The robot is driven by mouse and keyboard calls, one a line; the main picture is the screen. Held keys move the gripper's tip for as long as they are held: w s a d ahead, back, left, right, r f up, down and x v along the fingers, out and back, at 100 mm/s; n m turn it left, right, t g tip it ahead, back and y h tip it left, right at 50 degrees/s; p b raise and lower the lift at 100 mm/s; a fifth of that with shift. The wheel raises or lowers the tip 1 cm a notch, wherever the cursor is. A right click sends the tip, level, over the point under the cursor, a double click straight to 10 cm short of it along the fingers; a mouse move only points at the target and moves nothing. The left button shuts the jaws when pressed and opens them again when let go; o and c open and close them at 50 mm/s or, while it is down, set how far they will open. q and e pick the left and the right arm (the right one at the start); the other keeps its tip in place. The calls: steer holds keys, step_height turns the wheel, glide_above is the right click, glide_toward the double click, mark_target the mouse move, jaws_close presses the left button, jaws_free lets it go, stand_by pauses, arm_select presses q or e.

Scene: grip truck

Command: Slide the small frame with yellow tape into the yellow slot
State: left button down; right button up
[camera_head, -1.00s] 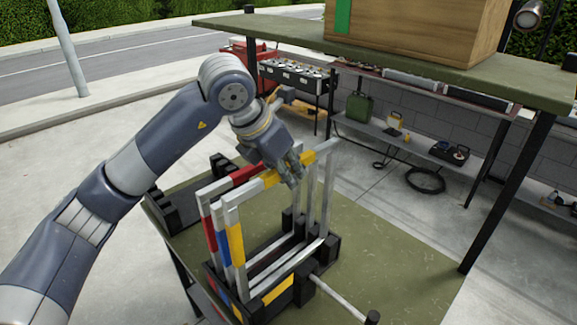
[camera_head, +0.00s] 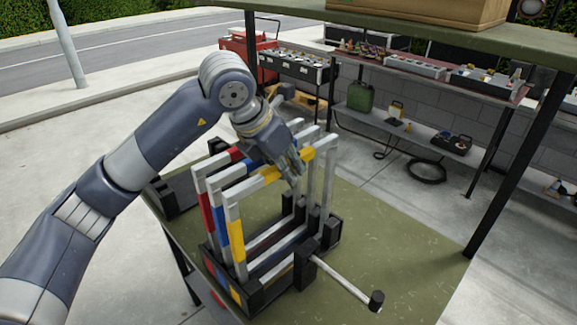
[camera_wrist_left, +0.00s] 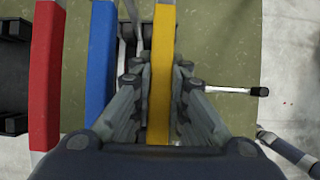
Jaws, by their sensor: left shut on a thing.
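The small frame with yellow tape (camera_head: 236,237) stands upright at the near side of the rack (camera_head: 262,300). Its lower bar is down between the rack's black blocks; I cannot tell whether it is fully seated. My left gripper (camera_head: 297,170) is shut on its yellow-taped top bar. The wrist view shows the yellow bar (camera_wrist_left: 162,60) between the fingers. The yellow slot marker (camera_head: 236,296) is on the rack's left end, under that frame. The blue-taped frame (camera_head: 219,222) and red-taped frame (camera_head: 206,210) stand behind it. My right gripper is out of view.
The rack stands on a green table (camera_head: 400,245) with bare space to its right. A rod with a black knob (camera_head: 376,301) sticks out from the rack's right side. A raised green shelf (camera_head: 440,42) with a wooden box is overhead at the back right.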

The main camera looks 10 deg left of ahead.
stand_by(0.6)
arm_select(q)
steer(key=c, duration=1.5)
jaws_free()
steer(key=shift+f, duration=0.15)
